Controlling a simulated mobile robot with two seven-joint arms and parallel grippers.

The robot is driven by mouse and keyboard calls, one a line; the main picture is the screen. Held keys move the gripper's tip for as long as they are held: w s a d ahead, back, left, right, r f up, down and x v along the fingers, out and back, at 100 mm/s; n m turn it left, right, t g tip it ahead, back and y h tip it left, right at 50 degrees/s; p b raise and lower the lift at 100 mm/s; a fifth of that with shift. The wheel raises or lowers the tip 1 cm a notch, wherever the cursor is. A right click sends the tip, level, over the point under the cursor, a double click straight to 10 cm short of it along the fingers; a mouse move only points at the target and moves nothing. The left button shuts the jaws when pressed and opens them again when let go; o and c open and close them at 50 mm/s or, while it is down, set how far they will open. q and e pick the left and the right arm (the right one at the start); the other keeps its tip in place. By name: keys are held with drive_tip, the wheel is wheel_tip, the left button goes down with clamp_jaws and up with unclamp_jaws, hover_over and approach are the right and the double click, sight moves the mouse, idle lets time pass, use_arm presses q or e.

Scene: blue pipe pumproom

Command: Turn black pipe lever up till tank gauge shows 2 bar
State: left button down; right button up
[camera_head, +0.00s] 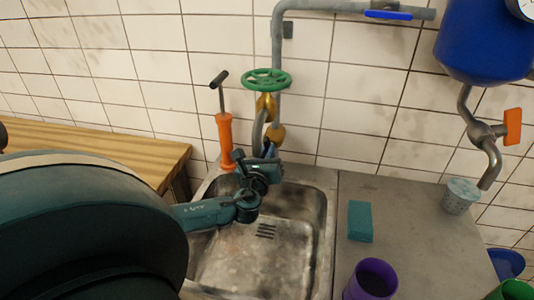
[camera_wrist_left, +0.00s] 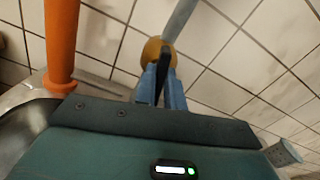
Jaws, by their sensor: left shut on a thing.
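The black pipe lever (camera_wrist_left: 161,84) shows in the left wrist view between the two blue fingers of my left gripper (camera_wrist_left: 161,82), below a brass pipe fitting (camera_wrist_left: 157,52). My left gripper is shut on it. In the head view my left gripper (camera_head: 270,152) is at the foot of the grey pipe, over the back of the sink. The lever is mostly hidden there. The blue tank (camera_head: 482,40) hangs at the upper right. Its gauge (camera_head: 525,7) is cut off by the frame corner, and its reading cannot be told. My right gripper is not in view.
A green handwheel (camera_head: 266,79) sits above the brass fitting. An orange hand pump (camera_head: 225,138) stands just left of my gripper. A steel sink (camera_head: 276,262) lies below. A teal block (camera_head: 360,221), purple cup (camera_head: 372,278) and grey cup (camera_head: 461,195) stand to the right.

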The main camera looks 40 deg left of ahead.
use_arm(q)
drive_tip(key=shift+s+a+f+n+b, duration=0.15)
drive_tip(key=shift+n+b, duration=0.8)
drive_tip(key=shift+n, duration=1.7)
drive_tip(key=shift+w+a+f+n+b, duration=0.15)
drive_tip(key=shift+n+b, duration=0.8)
drive_tip(key=shift+n, duration=1.7)
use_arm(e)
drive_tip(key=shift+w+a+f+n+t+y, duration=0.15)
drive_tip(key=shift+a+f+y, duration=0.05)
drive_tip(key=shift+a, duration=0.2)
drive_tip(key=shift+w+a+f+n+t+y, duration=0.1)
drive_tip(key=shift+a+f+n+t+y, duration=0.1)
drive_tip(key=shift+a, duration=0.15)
use_arm(q)
drive_tip(key=shift+s+r, duration=0.1)
drive_tip(key=shift+r, duration=0.05)
drive_tip(key=c, duration=1.5)
unclamp_jaws()
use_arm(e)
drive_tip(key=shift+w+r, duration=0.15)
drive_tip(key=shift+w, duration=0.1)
use_arm(q)
drive_tip(key=shift+b+v, duration=0.95)
drive_tip(key=shift+v, duration=5.65)
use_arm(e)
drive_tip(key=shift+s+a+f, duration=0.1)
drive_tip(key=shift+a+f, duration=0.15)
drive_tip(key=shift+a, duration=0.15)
